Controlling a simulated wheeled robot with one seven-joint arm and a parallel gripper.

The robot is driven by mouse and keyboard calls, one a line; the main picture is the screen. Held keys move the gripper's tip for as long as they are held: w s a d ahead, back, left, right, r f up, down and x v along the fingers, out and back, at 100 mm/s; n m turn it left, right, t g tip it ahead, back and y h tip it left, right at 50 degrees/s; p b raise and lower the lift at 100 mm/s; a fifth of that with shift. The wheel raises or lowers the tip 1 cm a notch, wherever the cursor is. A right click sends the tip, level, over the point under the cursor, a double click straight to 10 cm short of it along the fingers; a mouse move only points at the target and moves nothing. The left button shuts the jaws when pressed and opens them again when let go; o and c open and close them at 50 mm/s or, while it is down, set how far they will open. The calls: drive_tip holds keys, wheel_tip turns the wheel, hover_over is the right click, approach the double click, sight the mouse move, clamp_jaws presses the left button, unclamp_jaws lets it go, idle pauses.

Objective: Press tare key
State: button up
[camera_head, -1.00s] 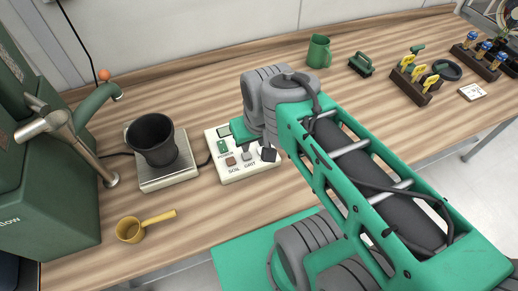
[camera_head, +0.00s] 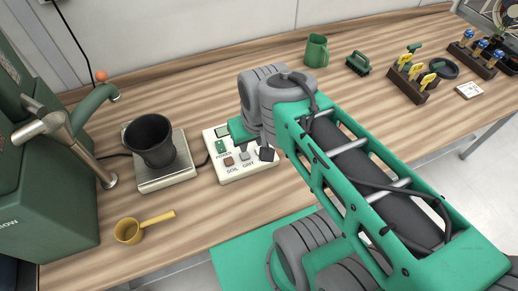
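A white control box (camera_head: 236,174) sits on the bench. It has a small display, a green key labelled POWER (camera_head: 220,146), a brown key labelled SOIL (camera_head: 228,161) and a grey key labelled GRIT (camera_head: 244,155). No key marked tare is readable; my wrist covers the box's upper right. My gripper (camera_head: 264,153) is mostly hidden behind my wrist. A dark tip shows low over the right end of the box; I cannot tell whether it touches. Left of the box, a black pot (camera_head: 150,140) stands upright on a scale (camera_head: 168,178).
A yellow ladle (camera_head: 128,230) lies at the front left, near a green machine with a tap (camera_head: 95,105). Bare bench lies in front of the box.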

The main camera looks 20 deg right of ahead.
drive_tip(key=shift+c, duration=0.4)
clamp_jaws()
idle(1.4)
